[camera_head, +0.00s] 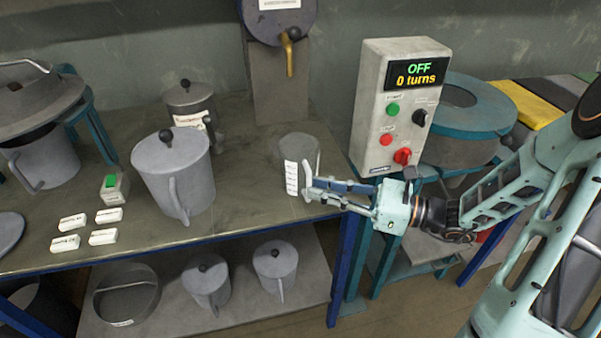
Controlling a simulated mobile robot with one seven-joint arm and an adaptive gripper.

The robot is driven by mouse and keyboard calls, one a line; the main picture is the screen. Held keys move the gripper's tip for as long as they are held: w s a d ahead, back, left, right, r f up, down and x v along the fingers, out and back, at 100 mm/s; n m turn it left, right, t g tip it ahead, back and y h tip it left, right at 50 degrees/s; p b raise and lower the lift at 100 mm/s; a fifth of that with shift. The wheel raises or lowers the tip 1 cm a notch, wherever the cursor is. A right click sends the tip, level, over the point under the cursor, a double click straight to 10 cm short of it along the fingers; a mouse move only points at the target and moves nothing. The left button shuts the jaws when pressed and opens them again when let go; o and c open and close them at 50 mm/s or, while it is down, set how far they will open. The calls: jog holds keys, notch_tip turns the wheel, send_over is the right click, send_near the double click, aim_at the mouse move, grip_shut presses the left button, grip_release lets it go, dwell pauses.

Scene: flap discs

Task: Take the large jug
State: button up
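A large grey jug (178,178) with a lid and a dark round knob stands upright on the table left of centre. Its handle faces the front. My gripper (312,188) is right of it, at the table's right end, pointing left and well apart from the jug.
Another lidded jug (189,103) stands behind the large one. White labelled blocks (103,237) and a green-button box (114,188) lie to its left. Small jugs (275,262) and a round sieve (127,295) are on the lower shelf. A control box (392,110) reads "OFF 0 turns".

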aim_at(308, 200)
jog(key=x, duration=0.3)
jog(key=shift+a+f, duration=0.15)
jog(key=shift+c, duration=0.2)
grip_shut()
